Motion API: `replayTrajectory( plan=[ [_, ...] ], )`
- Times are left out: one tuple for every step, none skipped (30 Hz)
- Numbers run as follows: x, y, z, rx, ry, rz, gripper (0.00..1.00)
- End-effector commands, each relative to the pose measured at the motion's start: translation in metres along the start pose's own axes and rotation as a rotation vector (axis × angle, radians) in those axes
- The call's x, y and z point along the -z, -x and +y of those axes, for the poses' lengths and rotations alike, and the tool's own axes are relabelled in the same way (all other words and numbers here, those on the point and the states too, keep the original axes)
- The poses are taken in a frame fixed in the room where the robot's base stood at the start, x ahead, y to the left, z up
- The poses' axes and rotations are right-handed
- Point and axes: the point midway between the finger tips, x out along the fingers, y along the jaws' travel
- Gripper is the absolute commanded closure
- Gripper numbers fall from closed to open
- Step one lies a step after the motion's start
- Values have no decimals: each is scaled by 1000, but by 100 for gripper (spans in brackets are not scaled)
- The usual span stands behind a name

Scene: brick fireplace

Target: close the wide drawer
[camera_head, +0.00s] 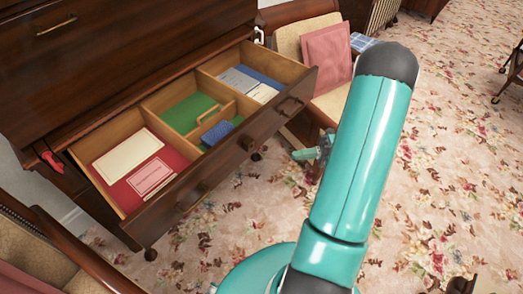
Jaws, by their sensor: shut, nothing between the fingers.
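The wide drawer (222,167) is pulled well out of a dark wooden cabinet (130,70). Its front panel has handles and faces the lower right. Inside are wooden compartments with red, green and blue linings or contents, pale papers and a small blue item. My gripper (299,154) shows in part as a small teal shape just right of the drawer front, low near the chair, apart from the panel as far as I can see. It is shut and empty. My raised teal arm hides the rest of it.
A chair with a pink cushion (326,58) stands close behind the drawer's right end. Another wooden chair (45,245) is at the lower left, near the drawer's left end. Floral carpet (450,130) is open to the right.

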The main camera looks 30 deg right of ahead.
Motion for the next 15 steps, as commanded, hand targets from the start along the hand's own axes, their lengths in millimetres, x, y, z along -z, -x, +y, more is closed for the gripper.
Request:
replayTrajectory(
  plan=[
    [0, 5, -6, -20, -33, -25, 100],
    [0, 8, -8, -28, -49, -34, 100],
    [0, 9, -9, -36, -62, -43, 100],
    [0, 9, -10, -39, -68, -46, 100],
    [0, 9, -10, -40, -71, -48, 100],
    [0, 6, -10, -41, -72, -49, 100],
    [-1, 4, -9, -41, -71, -48, 100],
    [-1, 1, -9, -41, -70, -47, 100],
    [-1, -4, -9, -41, -70, -46, 100],
    [-1, -9, -8, -40, -70, -45, 100],
    [-1, -14, -8, -40, -70, -45, 100],
    [-1, -21, -8, -40, -69, -44, 100],
    [-2, -27, -7, -41, -68, -44, 100],
    [-2, -33, -7, -40, -69, -44, 100],
    [-2, -41, -7, -39, -69, -43, 100]
  ],
)
